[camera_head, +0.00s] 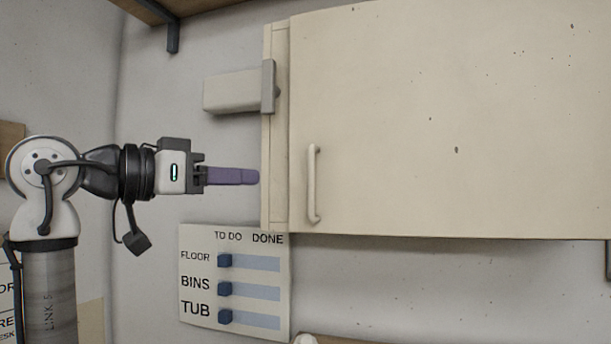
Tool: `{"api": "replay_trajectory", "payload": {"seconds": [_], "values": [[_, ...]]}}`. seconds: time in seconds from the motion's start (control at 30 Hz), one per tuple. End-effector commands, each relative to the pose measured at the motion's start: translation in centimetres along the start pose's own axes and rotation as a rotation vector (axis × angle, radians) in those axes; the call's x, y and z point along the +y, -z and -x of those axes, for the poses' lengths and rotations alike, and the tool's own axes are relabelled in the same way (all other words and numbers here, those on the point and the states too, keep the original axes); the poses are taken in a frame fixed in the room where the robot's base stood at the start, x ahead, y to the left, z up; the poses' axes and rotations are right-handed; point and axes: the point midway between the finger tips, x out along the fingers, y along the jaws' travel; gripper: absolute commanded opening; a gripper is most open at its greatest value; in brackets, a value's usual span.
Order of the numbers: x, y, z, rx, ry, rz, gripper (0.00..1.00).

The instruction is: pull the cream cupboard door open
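The cream cupboard (277,140) hangs on the wall, filling the upper right. Its door (450,110) is a wide flat panel that looks shut against the cupboard body. An upright cream bar handle (314,184) sits near the door's lower left corner. My gripper (250,177) points right with purple fingers, and its tips appear just left of the cupboard's side edge, at about the handle's height in the picture. It is apart from the handle. The fingers overlap in this view, so their opening is hidden. Nothing shows held in them.
A beige block (232,92) with a grey plate (268,87) juts left from the cupboard's side, above my gripper. A chart (205,300) with blue sliders is on the wall below. A shelf bracket (173,36) is at upper left.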

Motion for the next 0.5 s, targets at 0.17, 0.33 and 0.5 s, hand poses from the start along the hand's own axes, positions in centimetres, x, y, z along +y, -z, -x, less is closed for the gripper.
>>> {"api": "replay_trajectory", "payload": {"seconds": [0.17,0.33,0.5], "values": [[0.0,0.3,-3.6,0.0,-0.002,0.001,0.33],[0.0,0.3,-7.3,0.001,-0.001,0.001,0.33],[0.0,0.3,-10.2,0.003,0.0,0.0,0.33]]}}
